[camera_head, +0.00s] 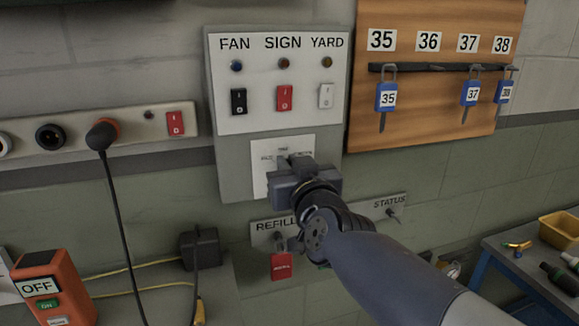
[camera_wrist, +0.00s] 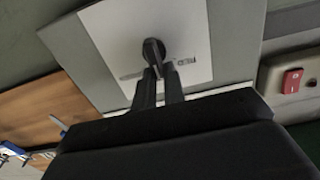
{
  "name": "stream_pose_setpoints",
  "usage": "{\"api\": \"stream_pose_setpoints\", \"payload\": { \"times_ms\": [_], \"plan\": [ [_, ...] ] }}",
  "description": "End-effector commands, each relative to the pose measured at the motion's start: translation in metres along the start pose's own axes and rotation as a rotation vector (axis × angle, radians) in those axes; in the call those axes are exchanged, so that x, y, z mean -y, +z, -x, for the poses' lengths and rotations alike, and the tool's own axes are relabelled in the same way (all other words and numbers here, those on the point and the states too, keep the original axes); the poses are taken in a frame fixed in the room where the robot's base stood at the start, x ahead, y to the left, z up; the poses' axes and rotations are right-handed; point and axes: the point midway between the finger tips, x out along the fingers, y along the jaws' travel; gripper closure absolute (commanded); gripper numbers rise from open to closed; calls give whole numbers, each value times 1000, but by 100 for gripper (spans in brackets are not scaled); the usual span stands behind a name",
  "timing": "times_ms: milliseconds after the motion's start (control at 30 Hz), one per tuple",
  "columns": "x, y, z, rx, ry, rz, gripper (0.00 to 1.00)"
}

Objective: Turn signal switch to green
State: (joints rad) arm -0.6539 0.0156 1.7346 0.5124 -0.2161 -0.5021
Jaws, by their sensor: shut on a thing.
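The signal switch is a dark knob (camera_wrist: 153,47) on a white plate (camera_wrist: 110,28) below the switch panel. In the head view the plate (camera_head: 262,182) shows partly, with small lettering along its upper part that I cannot read fully. My gripper (camera_head: 291,164) is in front of the plate and hides the knob there. In the wrist view my gripper's two dark fingers (camera_wrist: 157,73) are close together and closed on the knob. Blurred upside-down lettering shows beside the knob. Which position the knob points to cannot be told.
Above is a panel (camera_head: 222,113) with FAN, SIGN and YARD rocker switches. A key board (camera_head: 420,105) hangs at right. Below are REFILL (camera_head: 262,226) with a red tag (camera_head: 281,266) and STATUS (camera_head: 392,203). A socket strip (camera_head: 75,128) with a plugged cable (camera_head: 103,136) is at left.

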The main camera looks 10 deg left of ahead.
Motion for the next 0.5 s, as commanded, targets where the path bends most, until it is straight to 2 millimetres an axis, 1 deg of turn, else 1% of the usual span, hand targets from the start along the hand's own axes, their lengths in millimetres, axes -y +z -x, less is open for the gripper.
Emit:
{"api": "stream_pose_setpoints", "payload": {
  "times_ms": [33, 267, 500],
  "plan": [
    [0, 9, 0, 20, -3, -3, 100],
    [0, 12, 0, 24, -3, -63, 100],
    [-3, 14, -1, 24, -1, -227, 100]
  ]
}}
